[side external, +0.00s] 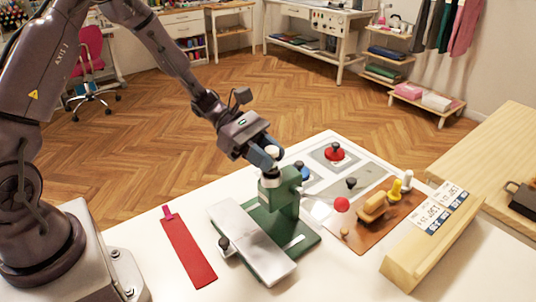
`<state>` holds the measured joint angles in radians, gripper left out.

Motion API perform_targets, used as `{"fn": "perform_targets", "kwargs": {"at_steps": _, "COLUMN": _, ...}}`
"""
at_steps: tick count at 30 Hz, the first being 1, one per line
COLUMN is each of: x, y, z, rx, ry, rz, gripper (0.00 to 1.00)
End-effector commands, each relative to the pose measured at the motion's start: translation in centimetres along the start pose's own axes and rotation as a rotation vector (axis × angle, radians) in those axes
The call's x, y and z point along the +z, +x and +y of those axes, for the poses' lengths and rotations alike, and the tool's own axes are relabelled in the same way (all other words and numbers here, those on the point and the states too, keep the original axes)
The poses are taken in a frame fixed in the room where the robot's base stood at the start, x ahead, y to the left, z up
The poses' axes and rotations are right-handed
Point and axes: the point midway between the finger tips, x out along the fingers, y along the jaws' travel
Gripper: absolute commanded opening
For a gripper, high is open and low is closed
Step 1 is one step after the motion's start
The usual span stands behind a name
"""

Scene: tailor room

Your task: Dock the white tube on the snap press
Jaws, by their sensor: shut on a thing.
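The snap press (285,216) is green, with a flat silver plate at its front and a lever with a red ball knob at its right. My gripper (272,156) is over the top of the press and shut on a small white piece, which looks like the white tube (272,151). Only its pale top shows between the fingers. Its lower end is hidden, so I cannot tell whether it touches the silver collar (270,178) on the press head. Another white piece (408,181) stands upright on a brown board at the right.
A pale mat (320,148) with a red knobbed piece (334,152) lies behind. A wooden rack (425,250) stands at right. A red strip (188,250) lies at left.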

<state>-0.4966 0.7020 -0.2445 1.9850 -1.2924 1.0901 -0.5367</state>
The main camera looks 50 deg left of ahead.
Motion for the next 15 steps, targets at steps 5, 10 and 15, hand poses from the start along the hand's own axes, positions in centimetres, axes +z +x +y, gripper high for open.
{"fn": "perform_targets", "kwargs": {"at_steps": 5, "x": -0.04, "y": 0.02, "z": 0.00, "rx": 0.000, "ry": 0.000, "rz": 0.000, "gripper": 0.06}}
{"fn": "perform_targets", "kwargs": {"at_steps": 10, "x": -0.27, "y": 0.11, "z": 0.01, "rx": 0.000, "ry": 0.000, "rz": 0.000, "gripper": 0.06}}
{"fn": "perform_targets", "kwargs": {"at_steps": 15, "x": -0.60, "y": 0.25, "z": 0.01, "rx": 0.000, "ry": -0.001, "rz": -0.001, "gripper": 0.06}}
